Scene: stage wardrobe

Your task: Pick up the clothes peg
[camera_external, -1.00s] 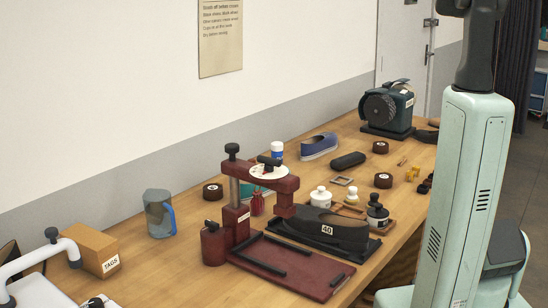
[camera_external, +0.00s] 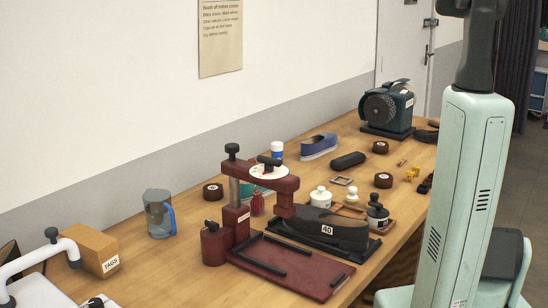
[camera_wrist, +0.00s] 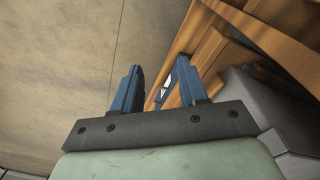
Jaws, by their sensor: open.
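I cannot pick out the clothes peg for certain. A small brown piece (camera_external: 401,163) lies at the right of the workbench (camera_external: 190,275) in the external view, too small to identify. In the external view my gripper cannot be made out.
A dark red press (camera_external: 237,215) and a black shoe (camera_external: 330,230) fill the bench's middle. A blue shoe (camera_external: 319,146), a dark case (camera_external: 348,160), round dark tins (camera_external: 383,180) and a grinder (camera_external: 388,108) stand farther back.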

